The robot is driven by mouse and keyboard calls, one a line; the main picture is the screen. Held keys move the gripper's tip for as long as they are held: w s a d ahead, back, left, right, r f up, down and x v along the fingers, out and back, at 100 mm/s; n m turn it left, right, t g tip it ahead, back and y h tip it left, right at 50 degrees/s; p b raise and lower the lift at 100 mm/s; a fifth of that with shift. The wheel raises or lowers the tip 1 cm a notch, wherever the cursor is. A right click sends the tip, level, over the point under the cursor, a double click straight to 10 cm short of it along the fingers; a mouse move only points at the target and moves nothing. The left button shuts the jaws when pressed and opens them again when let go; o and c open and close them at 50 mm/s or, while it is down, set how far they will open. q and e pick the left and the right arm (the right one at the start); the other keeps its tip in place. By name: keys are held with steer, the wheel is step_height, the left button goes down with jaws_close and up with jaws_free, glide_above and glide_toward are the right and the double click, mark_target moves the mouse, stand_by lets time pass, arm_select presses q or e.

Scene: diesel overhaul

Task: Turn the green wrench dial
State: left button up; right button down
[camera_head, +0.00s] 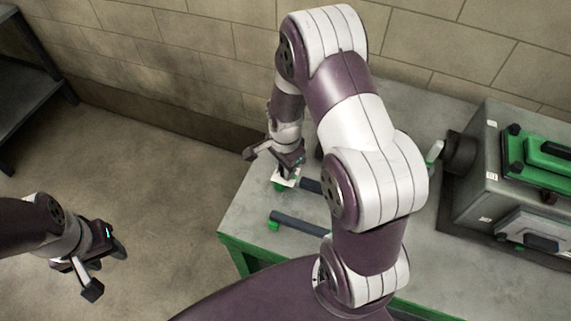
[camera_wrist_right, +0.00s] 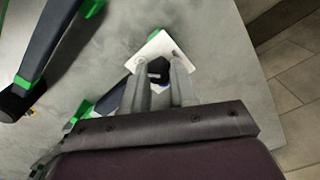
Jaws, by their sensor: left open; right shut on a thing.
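Two dark-handled wrenches with green ends lie on the grey bench. The nearer wrench (camera_head: 297,222) is clear of my grippers; in the right wrist view it (camera_wrist_right: 50,45) runs along the left. The farther wrench (camera_head: 311,186) has its end under my right gripper (camera_head: 288,171). In the right wrist view my right gripper (camera_wrist_right: 160,92) is shut on a small dark knob (camera_wrist_right: 158,69), which looks like the wrench dial, beside a white plate (camera_wrist_right: 167,48) with green edges. The fingers hide part of the knob. My left gripper (camera_head: 93,270) is open and empty, over the floor.
A grey engine-like block (camera_head: 480,165) with green and grey parts stands at the right of the green-edged bench (camera_head: 245,215). My right arm hides the bench middle. A dark shelf (camera_head: 30,95) stands far left, with open floor between it and the bench.

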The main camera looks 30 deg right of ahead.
steer(key=shift+m, duration=1)
steer(key=c, duration=0.9)
jaws_free()
step_height(320, 180, up, 13)
steer(key=shift+f+b, duration=0.15)
steer(key=shift+b, duration=0.4)
